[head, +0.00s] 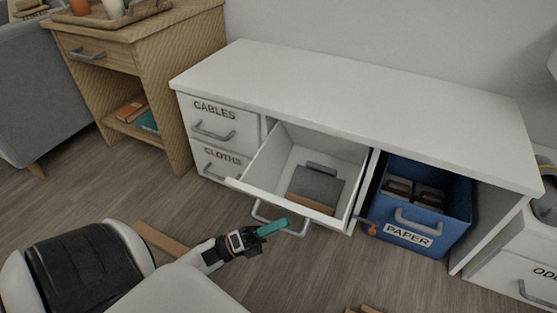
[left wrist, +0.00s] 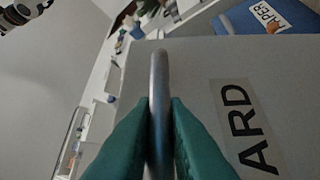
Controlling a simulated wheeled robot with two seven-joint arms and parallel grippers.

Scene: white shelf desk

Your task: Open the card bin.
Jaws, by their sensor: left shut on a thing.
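The card bin (head: 262,163) is a white pull-out bin in the middle of the white desk. It stands well out from the desk front, and its inside shows from above. Its grey bar handle (head: 299,229) is on the front face; it also shows upright in the left wrist view (left wrist: 159,75). There, the front face (left wrist: 200,75) carries a label reading "ARD", its start cut off or hidden. My left gripper (head: 274,227), with teal fingers, is shut on the handle. Grey and brown items (head: 315,187) lie inside the bin.
The blue paper bin (head: 408,234) stands right beside the card bin, partly out, with brown-handled items inside. Closed cables (head: 214,123) and cloths (head: 209,161) drawers are on the left. A wooden side table (head: 135,55) stands further left. Floor in front is mostly clear.

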